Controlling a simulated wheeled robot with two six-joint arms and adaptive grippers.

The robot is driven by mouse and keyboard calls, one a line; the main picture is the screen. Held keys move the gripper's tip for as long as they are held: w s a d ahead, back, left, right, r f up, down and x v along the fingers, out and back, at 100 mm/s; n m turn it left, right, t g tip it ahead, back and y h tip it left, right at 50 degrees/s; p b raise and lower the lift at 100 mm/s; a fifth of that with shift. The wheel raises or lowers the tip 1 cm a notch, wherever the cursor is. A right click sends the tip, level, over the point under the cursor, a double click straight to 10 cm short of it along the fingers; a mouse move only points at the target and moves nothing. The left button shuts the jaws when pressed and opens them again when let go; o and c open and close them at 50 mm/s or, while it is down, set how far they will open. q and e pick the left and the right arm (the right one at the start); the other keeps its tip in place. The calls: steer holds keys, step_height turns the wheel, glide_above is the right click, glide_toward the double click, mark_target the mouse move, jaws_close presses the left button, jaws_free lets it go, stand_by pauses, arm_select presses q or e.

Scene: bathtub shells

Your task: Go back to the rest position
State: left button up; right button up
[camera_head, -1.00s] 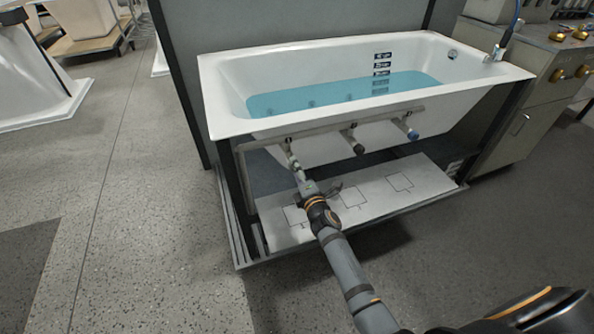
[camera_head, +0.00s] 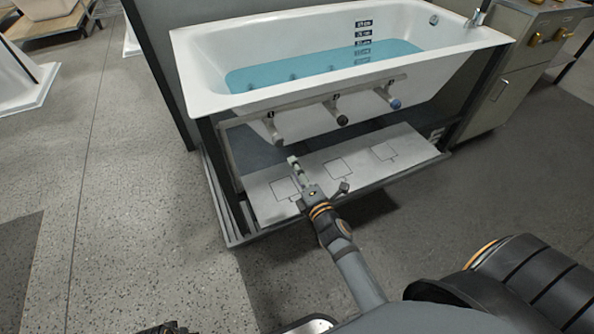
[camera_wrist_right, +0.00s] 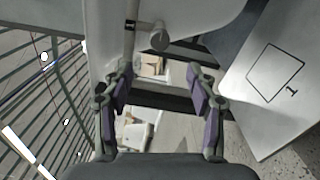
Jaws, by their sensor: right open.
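My right gripper (camera_head: 294,168) reaches out from the lower right in the head view. It is in front of the bathtub's lower side, above the white panel. In the right wrist view its two fingers (camera_wrist_right: 160,98) stand apart with nothing between them. The leftmost grey knob (camera_head: 274,139) on the rail is just beyond the fingertips, apart from them. A grey knob also shows ahead of the fingers in the wrist view (camera_wrist_right: 159,39).
The white bathtub (camera_head: 215,95) holds blue water (camera_head: 310,68). A rail (camera_head: 310,98) with three knobs runs along its front. Below lies a white panel (camera_head: 262,205) with outlined squares. A metal cabinet (camera_head: 505,92) stands at the right. The floor (camera_head: 130,200) at left is clear.

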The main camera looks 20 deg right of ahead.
stand_by(0.4)
steer(key=s+d+f+m+g+h, duration=0.2)
steer(key=s+d+f+m+g, duration=0.25)
steer(key=f, duration=0.45)
steer(key=s+d+f+m+g+h, duration=0.1)
steer(key=s+d+f+m+g, duration=0.1)
steer(key=s+f+m+g, duration=0.45)
steer(key=s+a+f+m+g+y, duration=0.2)
steer(key=s+f+m+g, duration=0.3)
steer(key=s+f+m, duration=0.6)
arm_select(q)
steer(key=s+a+r+p, duration=0.1)
steer(key=s+a+p, duration=0.1)
steer(key=s+p, duration=0.6)
steer(key=s+a+r+p, duration=0.1)
steer(key=s+p, duration=0.8)
steer(key=p, duration=0.7)
steer(key=shift+s+a+y+p, duration=0.3)
steer(key=shift+a+p, duration=0.05)
steer(key=shift+a, duration=0.05)
arm_select(e)
steer(key=s+d+r, duration=0.1)
steer(key=s, duration=0.9)
steer(key=s+d+r+n, duration=0.1)
steer(key=s+d, duration=0.1)
steer(key=s, duration=0.8)
steer(key=shift+s+r+n+g, duration=0.25)
steer(key=shift+n+g, duration=0.05)
steer(key=shift+g, duration=0.1)
steer(key=shift+d, duration=0.1)
